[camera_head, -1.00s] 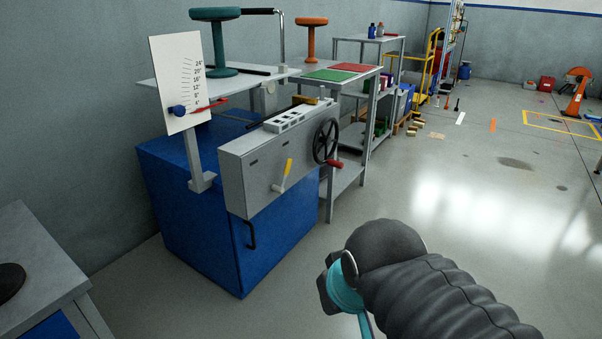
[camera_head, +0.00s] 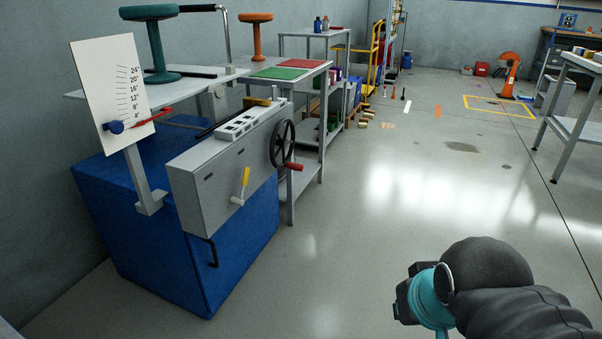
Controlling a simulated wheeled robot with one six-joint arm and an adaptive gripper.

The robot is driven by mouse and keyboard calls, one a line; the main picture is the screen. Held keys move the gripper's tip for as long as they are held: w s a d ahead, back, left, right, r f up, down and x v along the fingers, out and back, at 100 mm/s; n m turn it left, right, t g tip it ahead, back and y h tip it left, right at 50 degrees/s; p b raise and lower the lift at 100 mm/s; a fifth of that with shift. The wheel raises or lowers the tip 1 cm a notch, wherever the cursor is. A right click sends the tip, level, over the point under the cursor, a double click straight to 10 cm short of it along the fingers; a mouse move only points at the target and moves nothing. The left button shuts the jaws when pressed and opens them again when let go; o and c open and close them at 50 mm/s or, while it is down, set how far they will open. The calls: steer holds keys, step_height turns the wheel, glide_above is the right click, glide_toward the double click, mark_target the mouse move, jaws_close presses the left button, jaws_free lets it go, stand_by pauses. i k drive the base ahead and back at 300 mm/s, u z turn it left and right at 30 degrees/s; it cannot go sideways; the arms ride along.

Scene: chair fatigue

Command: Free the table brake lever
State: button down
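A lever with a yellow grip (camera_head: 246,179) sits on the front face of a grey box (camera_head: 205,191) mounted on a blue cabinet (camera_head: 250,255). The lever points upward, tilted slightly right, from a white pivot. I cannot tell for certain that it is the table brake lever. A black handwheel (camera_head: 282,144) with a red knob is on the box's right end. My arm, with a black sleeve and teal part, is at lower right, apart from the cabinet. My gripper's fingers are not visible.
A teal stool (camera_head: 163,45) and an orange stool (camera_head: 256,38) stand on the tables behind. A green mat (camera_head: 279,74) and a red mat (camera_head: 299,60) lie beyond. The floor right of the cabinet is clear. A grey table (camera_head: 585,100) stands at far right.

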mark_target(244, 183)
steer(key=i, duration=1)
